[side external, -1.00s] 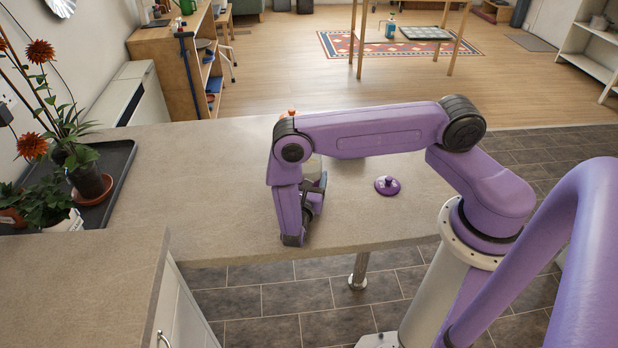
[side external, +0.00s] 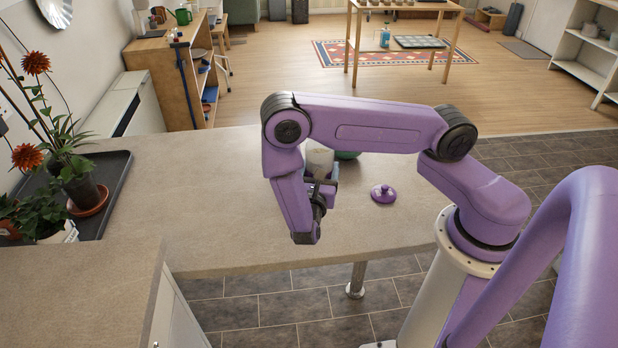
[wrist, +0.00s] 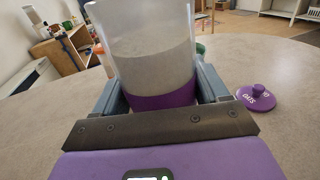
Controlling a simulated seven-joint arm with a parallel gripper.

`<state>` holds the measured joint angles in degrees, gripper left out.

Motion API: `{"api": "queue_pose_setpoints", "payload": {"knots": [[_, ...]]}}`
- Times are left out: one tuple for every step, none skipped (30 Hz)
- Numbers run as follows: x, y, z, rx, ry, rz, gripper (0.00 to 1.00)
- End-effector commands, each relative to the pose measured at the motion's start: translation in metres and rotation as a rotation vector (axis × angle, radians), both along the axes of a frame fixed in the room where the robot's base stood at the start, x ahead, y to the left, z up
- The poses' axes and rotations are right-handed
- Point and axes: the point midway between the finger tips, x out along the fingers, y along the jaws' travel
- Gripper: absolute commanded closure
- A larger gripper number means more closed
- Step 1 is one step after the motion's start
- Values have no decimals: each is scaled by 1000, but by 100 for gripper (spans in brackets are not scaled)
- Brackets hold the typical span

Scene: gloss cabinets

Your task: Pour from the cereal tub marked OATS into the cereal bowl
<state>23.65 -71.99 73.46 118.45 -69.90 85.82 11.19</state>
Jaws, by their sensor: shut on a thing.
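My gripper (side external: 322,184) is shut on the cereal tub (side external: 319,161), a clear container with a purple base and pale contents. In the wrist view the tub (wrist: 155,55) stands roughly upright between the two fingers, its top cut off by the frame edge. Whether its base touches the counter I cannot tell. The purple lid marked OATS (wrist: 257,96) lies apart on the counter, right of the tub; it also shows in the side view (side external: 383,194). A green rim, probably the cereal bowl (side external: 347,155), shows beyond the tub, mostly hidden by my arm.
The stone counter (side external: 215,205) is clear left of my arm. Potted plants on a dark tray (side external: 118,185) stand at the far left. In the wrist view a small pale and orange object (wrist: 104,58) stands beyond the tub's left side.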

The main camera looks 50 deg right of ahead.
Motion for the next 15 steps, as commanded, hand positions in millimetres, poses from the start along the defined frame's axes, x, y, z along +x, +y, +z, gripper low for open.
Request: {"api": "queue_pose_setpoints", "payload": {"knots": [[-11, 2, 8, -4, 3, 6, 68], [-17, 3, 10, -4, 3, 7, 68], [-26, 3, 14, -6, 3, 6, 68], [-32, 5, 17, -5, 2, 7, 68], [-38, 5, 19, -4, 3, 7, 68], [-46, 5, 23, -5, 1, 7, 68], [-51, 6, 25, -5, 1, 5, 68], [-57, 7, 27, -4, 1, 7, 68], [-63, 7, 30, -4, 1, 6, 68], [-67, 7, 32, -4, 0, 4, 68], [-71, 7, 34, -4, -1, 5, 68], [-76, 8, 36, -3, 1, 4, 68], [-79, 8, 37, -4, 0, 4, 68], [-81, 8, 38, -4, 0, 3, 68], [-84, 8, 39, -3, 1, 1, 68]]}}
